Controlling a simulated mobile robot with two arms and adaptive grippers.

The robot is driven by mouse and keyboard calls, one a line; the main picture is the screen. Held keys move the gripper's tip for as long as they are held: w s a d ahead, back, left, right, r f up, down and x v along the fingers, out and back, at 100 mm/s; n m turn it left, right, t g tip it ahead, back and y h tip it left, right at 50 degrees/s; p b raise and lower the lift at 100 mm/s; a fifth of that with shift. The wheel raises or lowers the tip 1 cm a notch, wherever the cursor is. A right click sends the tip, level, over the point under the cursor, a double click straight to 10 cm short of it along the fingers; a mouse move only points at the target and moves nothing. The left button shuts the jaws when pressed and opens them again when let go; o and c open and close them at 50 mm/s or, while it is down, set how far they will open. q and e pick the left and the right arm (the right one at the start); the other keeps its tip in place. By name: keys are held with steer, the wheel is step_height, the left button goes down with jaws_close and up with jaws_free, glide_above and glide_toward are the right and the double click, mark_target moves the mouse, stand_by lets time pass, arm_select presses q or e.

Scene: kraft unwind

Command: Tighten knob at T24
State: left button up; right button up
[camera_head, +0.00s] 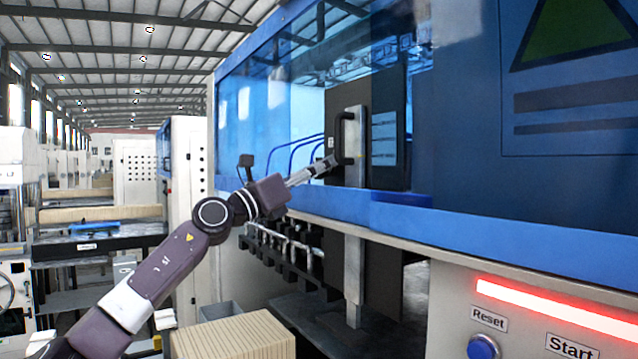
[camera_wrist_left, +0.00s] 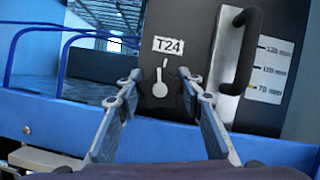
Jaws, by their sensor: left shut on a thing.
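In the left wrist view, the T24 knob (camera_wrist_left: 160,88) is a dark knob with a white pointer mark that stands nearly upright. It sits on a dark panel (camera_wrist_left: 190,25) just below the white T24 label (camera_wrist_left: 168,45). My left gripper (camera_wrist_left: 163,93) has one finger on each side of the knob and is shut on it. In the head view, my left gripper (camera_head: 328,164) reaches to the dark panel beside the black handle, and the knob is hidden there. My right gripper is in neither view.
A black handle (camera_wrist_left: 242,55) stands out on a metal strip right of the knob, beside a scale with numbers. A blue machine frame (camera_head: 440,220) runs below the panel. Reset (camera_head: 484,346) and Start controls are at the lower right. A wooden-looking box (camera_head: 235,338) stands below.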

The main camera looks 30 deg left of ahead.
arm_select(q)
steer(key=shift+m+g+h+b, duration=0.55)
steer(key=shift+m+h, duration=0.55)
steer(key=shift+m, duration=1)
steer(key=o, duration=1.2)
steer(key=shift+s, duration=0.1)
steer(key=v, duration=1.2)
steer(key=shift+f, duration=0.1)
